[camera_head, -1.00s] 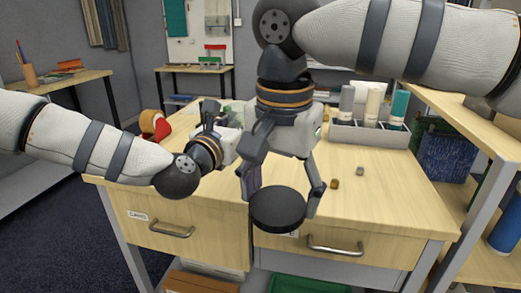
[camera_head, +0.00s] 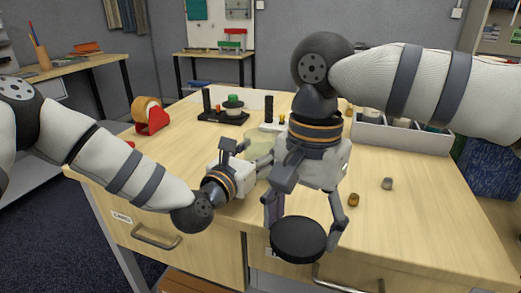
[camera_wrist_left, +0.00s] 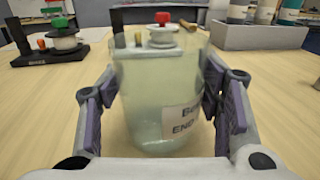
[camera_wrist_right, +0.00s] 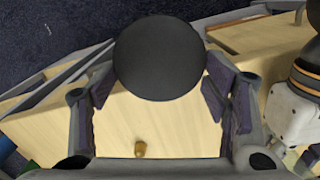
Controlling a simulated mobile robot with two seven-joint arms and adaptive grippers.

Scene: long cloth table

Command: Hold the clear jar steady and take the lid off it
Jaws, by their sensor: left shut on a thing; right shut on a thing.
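The clear jar (camera_wrist_left: 158,105) is open-topped and stands upright on the table, with a white label partly readable on its right side. My left gripper (camera_wrist_left: 162,82) is shut around it, one finger on each side. In the head view the jar (camera_head: 258,145) is partly hidden behind my arms. The round black lid (camera_wrist_right: 160,58) is off the jar and held in my right gripper (camera_wrist_right: 160,75). In the head view the lid (camera_head: 298,240) hangs below my right gripper (camera_head: 304,222), near the table's front edge and apart from the jar.
A small brown block (camera_head: 353,200) and a grey one (camera_head: 387,183) lie right of my right gripper. A red tape dispenser (camera_head: 150,118) and a black stand with a spool (camera_head: 223,114) are farther back left. A grey divided bin (camera_head: 405,137) stands back right.

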